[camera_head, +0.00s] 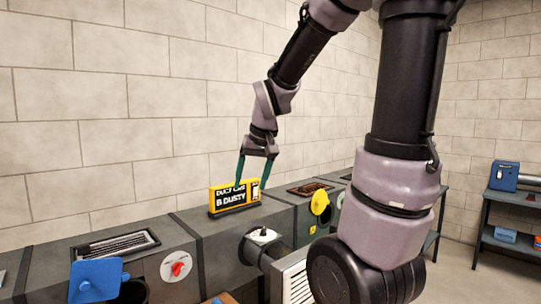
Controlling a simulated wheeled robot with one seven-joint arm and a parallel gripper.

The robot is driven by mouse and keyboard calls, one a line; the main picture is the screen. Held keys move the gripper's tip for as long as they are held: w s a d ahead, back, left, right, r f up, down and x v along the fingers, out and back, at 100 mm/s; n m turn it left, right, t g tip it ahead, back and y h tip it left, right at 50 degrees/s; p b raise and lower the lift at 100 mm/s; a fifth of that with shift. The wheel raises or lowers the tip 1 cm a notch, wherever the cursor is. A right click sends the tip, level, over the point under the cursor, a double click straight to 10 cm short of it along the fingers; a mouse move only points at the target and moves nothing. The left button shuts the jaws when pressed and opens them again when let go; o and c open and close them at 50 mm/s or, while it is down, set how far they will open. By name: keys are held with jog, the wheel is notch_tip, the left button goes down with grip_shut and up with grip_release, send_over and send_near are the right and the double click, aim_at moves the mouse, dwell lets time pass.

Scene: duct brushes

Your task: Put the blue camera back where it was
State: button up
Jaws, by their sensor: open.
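A blue box-shaped thing (503,177) with a pale cylinder at its right stands on the far right table; it may be the blue camera, but it is too small to be sure. My gripper (251,184) is open, pointing down at the top of a yellow and black sign (234,197) on the dark duct. Its teal fingers are apart near the sign's upper edge; I cannot tell whether they touch it. The sign reads roughly "DUCT CAMS B DUSTY", partly hidden by a finger.
A blue flap-like thing (95,279) stands by a round opening at the lower left. A red knob (179,268), a yellow round cover (320,203) and a grille (294,283) are along the duct. My arm hides part of the right side. A blue item (505,235) lies on the lower shelf.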

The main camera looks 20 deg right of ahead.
jog(key=s+r+m+t, duration=0.2)
jog(key=s+r, duration=0.6)
jog(key=s, duration=0.4)
jog(key=shift+d+r+t+y, duration=0.15)
jog(key=shift+r+t+y, duration=0.05)
jog(key=shift+t+y, duration=0.2)
dwell(0.4)
